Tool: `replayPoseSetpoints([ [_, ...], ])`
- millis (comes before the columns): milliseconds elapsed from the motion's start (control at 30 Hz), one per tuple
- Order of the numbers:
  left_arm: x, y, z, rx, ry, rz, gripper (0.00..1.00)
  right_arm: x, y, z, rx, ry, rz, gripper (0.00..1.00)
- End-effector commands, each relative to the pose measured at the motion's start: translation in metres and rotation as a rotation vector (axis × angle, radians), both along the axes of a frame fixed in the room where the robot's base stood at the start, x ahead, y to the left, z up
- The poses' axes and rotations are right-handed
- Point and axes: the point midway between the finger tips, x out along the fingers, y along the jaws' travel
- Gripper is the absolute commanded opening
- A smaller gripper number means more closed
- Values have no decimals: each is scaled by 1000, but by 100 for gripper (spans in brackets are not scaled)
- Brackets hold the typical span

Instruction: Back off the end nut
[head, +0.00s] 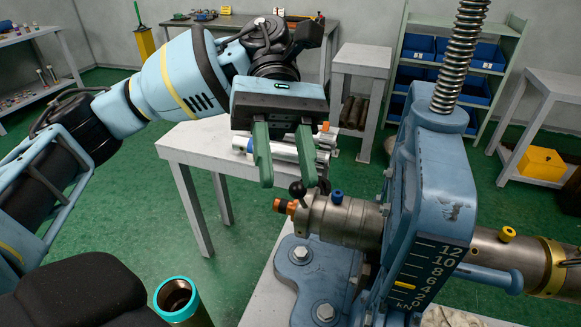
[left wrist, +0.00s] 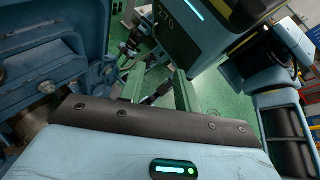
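A blue vise (head: 430,185) with a tall steel screw stands at the right of the head view. A grey metal cylinder (head: 345,222) sticks out from its left side. Its left end carries an orange-tipped fitting (head: 284,206), a black ball knob (head: 297,188) and a blue knob (head: 337,197). I cannot tell which part is the end nut. My left gripper (head: 286,182) points down just above that end, its two green fingers apart and nothing visible between them. The fingers (left wrist: 160,88) also show apart in the left wrist view. My right gripper is not in view.
A grey table (head: 195,145) with metal cylinders stands behind the gripper. An open tube with a cyan rim (head: 178,298) is at the bottom left. A shelf with blue bins (head: 488,55) and a yellow box (head: 541,163) are at the back right. Green floor shows at left.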

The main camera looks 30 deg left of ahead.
Motion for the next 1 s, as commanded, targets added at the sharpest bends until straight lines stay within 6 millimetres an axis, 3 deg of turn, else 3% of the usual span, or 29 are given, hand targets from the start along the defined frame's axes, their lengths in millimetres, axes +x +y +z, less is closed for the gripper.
replayPoseSetpoints([
  [400, 2, 10, 21, -1, -1, -1, 33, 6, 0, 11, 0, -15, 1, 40],
  [1000, 2, 11, 21, 0, 0, 1, 33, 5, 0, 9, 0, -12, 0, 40],
])
